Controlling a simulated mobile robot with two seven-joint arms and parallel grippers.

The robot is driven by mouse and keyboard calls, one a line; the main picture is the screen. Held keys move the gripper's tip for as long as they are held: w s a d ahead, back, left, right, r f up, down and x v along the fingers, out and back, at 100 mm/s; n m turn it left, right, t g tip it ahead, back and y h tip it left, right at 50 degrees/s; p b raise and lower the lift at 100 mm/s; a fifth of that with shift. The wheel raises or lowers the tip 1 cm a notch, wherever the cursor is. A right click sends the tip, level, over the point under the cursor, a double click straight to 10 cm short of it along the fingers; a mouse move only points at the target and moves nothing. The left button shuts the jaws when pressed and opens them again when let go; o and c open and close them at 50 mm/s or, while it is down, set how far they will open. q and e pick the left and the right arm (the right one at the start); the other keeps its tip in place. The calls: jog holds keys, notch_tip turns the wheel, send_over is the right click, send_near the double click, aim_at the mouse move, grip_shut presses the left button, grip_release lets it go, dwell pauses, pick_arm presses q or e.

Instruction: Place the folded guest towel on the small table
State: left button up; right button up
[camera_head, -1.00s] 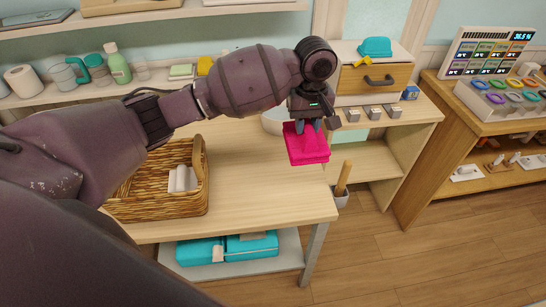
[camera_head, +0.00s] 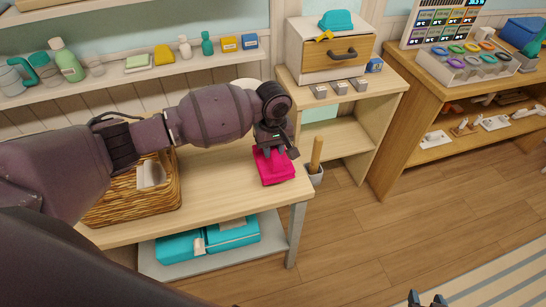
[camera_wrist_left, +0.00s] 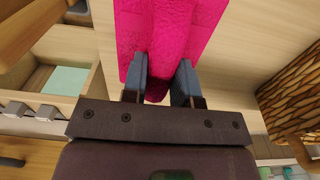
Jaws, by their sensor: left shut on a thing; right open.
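The folded guest towel (camera_head: 274,168) is bright pink and hangs in my left gripper (camera_head: 272,150) at the right end of the small wooden table (camera_head: 222,185). My left gripper is shut on the towel's upper part. In the left wrist view the towel (camera_wrist_left: 168,30) sits between the two fingers (camera_wrist_left: 160,85), with pale wood behind it. I cannot tell whether its underside touches the tabletop. My right gripper (camera_head: 428,299) shows only its fingertips at the bottom edge, apart and empty, over the floor.
A wicker basket (camera_head: 165,205) with white rolls stands on the table's left part. Teal folded items (camera_head: 232,233) lie on the lower shelf. A pot with a wooden handle (camera_head: 316,160) stands beside the table's right end. A drawer unit (camera_head: 332,50) stands on the shelf behind.

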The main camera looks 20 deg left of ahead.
pick_arm(q)
notch_tip(320, 180, down, 4)
jog(key=shift+b, duration=0.3)
jog(key=shift+r, duration=0.1)
pick_arm(e)
jog(key=shift+s+d+f, duration=0.1)
jog(key=shift+s+f, duration=0.3)
jog(key=shift+f, duration=0.15)
jog(key=shift+w, duration=0.1)
pick_arm(q)
jog(key=o, duration=0.9)
pick_arm(e)
jog(key=shift+w+r, duration=0.2)
jog(key=shift+w, duration=0.15)
pick_arm(q)
jog(key=shift+o, duration=0.2)
